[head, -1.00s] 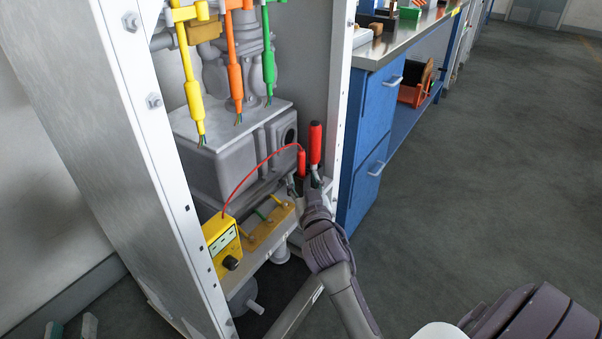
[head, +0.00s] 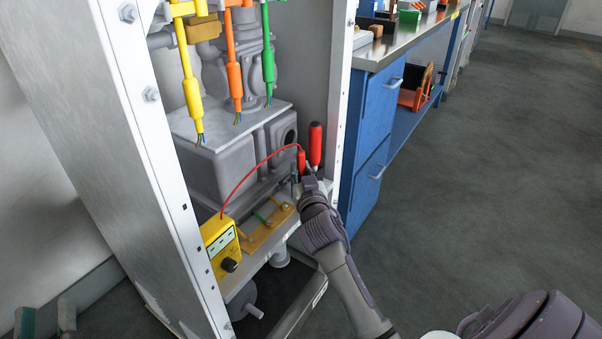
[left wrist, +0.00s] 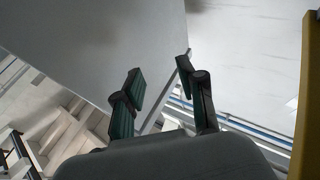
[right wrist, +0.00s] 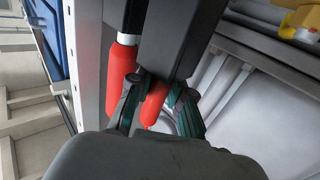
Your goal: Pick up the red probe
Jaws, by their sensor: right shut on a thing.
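The red probe (head: 301,161) stands upright on the cabinet's lower shelf, with a thin red cable arching from its top to the yellow meter (head: 219,243). My right gripper (head: 306,182) is at its lower part. In the right wrist view the right fingers (right wrist: 158,108) are closed around a red piece, the probe (right wrist: 153,103). A second, taller red handle (head: 315,145) stands right beside it and also shows in the right wrist view (right wrist: 121,68), outside the fingers. My left gripper (head: 45,320) is at the lower left, open and empty in the left wrist view (left wrist: 160,88).
Yellow (head: 192,95), orange (head: 235,80) and green (head: 268,60) cables hang above the grey housing (head: 215,165). The cabinet's white right post (head: 343,90) is close to my right gripper. A blue drawer unit (head: 368,130) stands to the right; the floor beyond is clear.

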